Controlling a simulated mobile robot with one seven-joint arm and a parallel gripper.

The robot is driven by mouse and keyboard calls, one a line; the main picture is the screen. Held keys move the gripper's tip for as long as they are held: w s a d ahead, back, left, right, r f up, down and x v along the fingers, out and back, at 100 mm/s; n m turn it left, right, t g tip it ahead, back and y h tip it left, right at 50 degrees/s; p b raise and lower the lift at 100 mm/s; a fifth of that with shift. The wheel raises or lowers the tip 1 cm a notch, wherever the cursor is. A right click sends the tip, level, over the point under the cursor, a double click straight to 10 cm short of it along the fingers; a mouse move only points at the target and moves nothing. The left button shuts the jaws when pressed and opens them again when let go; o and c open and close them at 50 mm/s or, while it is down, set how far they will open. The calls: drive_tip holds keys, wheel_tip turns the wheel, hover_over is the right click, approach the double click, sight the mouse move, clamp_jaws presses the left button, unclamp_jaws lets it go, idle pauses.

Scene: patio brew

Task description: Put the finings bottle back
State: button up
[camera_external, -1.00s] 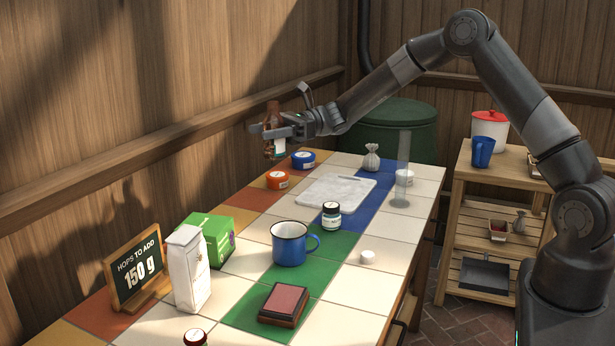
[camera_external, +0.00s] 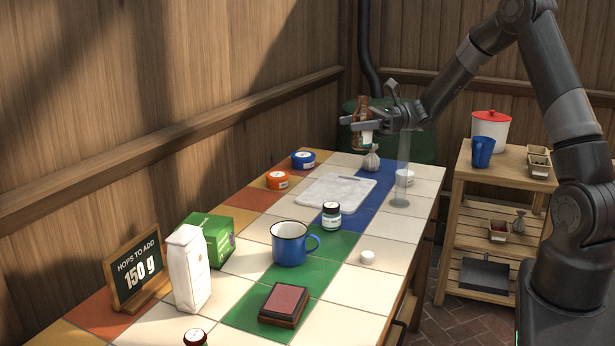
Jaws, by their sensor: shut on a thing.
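My gripper (camera_external: 356,123) is shut on a brown bottle (camera_external: 361,106) with a white label, in the external view. The bottle is upright and held above the far end of the tiled table (camera_external: 340,260), over the small grey tied bag (camera_external: 371,161). I cannot read its label, so I cannot tell for sure that it is the finings bottle.
A clear cylinder (camera_external: 403,170) stands near my gripper. A marble board (camera_external: 336,192), blue tub (camera_external: 303,160), orange tub (camera_external: 277,180), blue mug (camera_external: 290,243), green box (camera_external: 208,238), white packet (camera_external: 188,270) and sign (camera_external: 136,268) are on the table. A wooden shelf (camera_external: 505,180) stands right.

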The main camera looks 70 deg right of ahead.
drive_tip(key=s+d+m+t+h, duration=0.1)
drive_tip(key=s+d+t+h, duration=0.15)
drive_tip(key=s, duration=0.55)
drive_tip(key=s+d+m+t+h, duration=0.1)
drive_tip(key=s+d+m, duration=0.1)
drive_tip(key=s+d, duration=0.35)
wheel_tip(320, 180, down, 10)
drive_tip(key=s+a, duration=0.1)
drive_tip(key=a, duration=0.1)
drive_tip(key=shift+g, duration=0.25)
drive_tip(key=w+a+f, duration=0.2)
drive_tip(key=w+f, duration=0.1)
drive_tip(key=w+a+f, duration=0.2)
drive_tip(key=f, duration=0.2)
drive_tip(key=w+a+f, duration=0.3)
drive_tip(key=f, duration=0.1)
drive_tip(key=shift+w+a, duration=0.1)
drive_tip(key=shift+w, duration=0.25)
drive_tip(key=shift+f, duration=0.2)
drive_tip(key=o, duration=1.1)
drive_tip(key=shift+f, duration=0.15)
drive_tip(key=shift+o, duration=0.2)
